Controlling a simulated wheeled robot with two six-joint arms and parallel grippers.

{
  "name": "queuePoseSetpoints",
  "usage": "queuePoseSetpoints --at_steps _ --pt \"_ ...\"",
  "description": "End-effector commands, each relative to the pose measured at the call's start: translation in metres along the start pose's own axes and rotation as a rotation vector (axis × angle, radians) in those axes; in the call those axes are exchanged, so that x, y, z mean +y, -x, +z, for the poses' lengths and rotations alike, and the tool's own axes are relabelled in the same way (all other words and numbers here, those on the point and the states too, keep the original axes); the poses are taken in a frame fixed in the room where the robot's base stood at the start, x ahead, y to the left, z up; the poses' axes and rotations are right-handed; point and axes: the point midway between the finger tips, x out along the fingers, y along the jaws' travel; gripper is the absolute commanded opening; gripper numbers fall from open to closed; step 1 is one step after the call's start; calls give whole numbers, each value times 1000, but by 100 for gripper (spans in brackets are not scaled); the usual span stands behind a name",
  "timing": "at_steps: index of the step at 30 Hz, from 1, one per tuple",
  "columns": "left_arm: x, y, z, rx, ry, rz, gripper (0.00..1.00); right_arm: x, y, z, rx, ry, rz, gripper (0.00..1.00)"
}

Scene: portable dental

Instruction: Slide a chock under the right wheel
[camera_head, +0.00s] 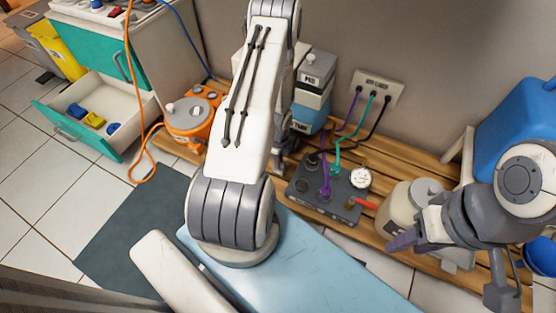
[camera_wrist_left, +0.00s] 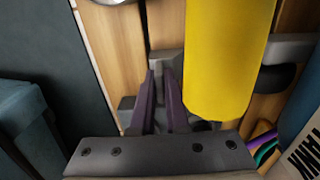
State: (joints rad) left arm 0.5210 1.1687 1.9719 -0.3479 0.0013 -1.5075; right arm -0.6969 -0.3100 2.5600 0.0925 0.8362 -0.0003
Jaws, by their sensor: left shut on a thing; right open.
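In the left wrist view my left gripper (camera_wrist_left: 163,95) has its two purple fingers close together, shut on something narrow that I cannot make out. They point at wooden slats beside a large yellow cylinder (camera_wrist_left: 220,55). A dark rounded part, perhaps a wheel (camera_wrist_left: 280,77), shows right of the cylinder. No chock can be told for certain. My right gripper (camera_head: 402,240) is open at the right, close to a cream container (camera_head: 398,207).
A slatted wooden platform (camera_head: 386,262) runs along the wall. It carries an orange unit (camera_head: 190,117), a blue TANK bottle (camera_head: 308,117) and a dark hose box (camera_head: 322,203). An open drawer (camera_head: 80,122) with small blue and yellow pieces juts out at the left. Hoses and cables hang around.

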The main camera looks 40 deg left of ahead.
Motion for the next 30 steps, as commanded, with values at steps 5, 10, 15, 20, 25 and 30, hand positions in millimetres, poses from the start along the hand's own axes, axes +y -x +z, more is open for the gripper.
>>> queuePoseSetpoints --at_steps 5,10,15,20,25,30 --pt "-2 2 0 0 0 -1 0 0 7 0 0 0 0 47" --pt "-3 2 0 0 0 0 0 -1 12 -1 0 0 0 47" --pt "-5 2 0 0 0 -1 0 -1 17 -1 0 0 0 47" --pt "-6 2 0 0 0 0 0 -2 22 -1 0 0 0 47" --pt "-8 2 1 -1 -1 -1 0 -2 27 -2 0 0 0 47" --pt "-8 2 1 0 -1 0 0 -2 32 -2 0 0 0 47"
